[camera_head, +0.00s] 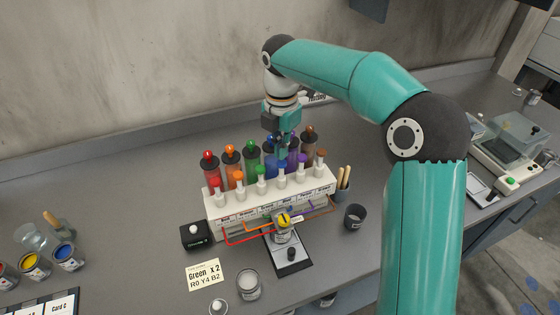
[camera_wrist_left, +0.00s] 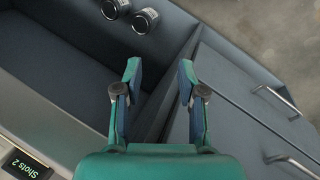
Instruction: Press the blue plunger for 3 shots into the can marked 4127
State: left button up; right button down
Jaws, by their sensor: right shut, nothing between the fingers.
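The white dispenser (camera_head: 268,200) stands on the bench with several coloured canisters and a front row of coloured plungers on white stems. The blue plunger (camera_head: 282,164) is in that row, just below my right gripper (camera_head: 283,151). The right gripper is shut, empty and points down; I cannot tell whether its tips touch the plunger. My left gripper (camera_wrist_left: 159,80) is open and empty in the left wrist view, away from the dispenser.
A card (camera_head: 206,274) reads "Green x 2, R0 Y4 B2". A black box (camera_head: 196,235), a glass jar (camera_head: 248,285) and a dark cup (camera_head: 355,216) stand nearby. In the left wrist view, a display (camera_wrist_left: 27,164) reads "Shots 2", and two cans (camera_wrist_left: 145,20) show at the top.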

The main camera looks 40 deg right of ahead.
aim_at(281, 162)
jog(key=shift+f, duration=0.15)
jog(key=shift+f+b, duration=1.2)
jog(key=shift+f, duration=0.65)
jog(key=shift+r, duration=0.15)
notch_tip(281, 162, up, 4)
jog(key=p, duration=0.4)
jog(key=shift+r+p, duration=0.3)
jog(key=shift+r, duration=2.1)
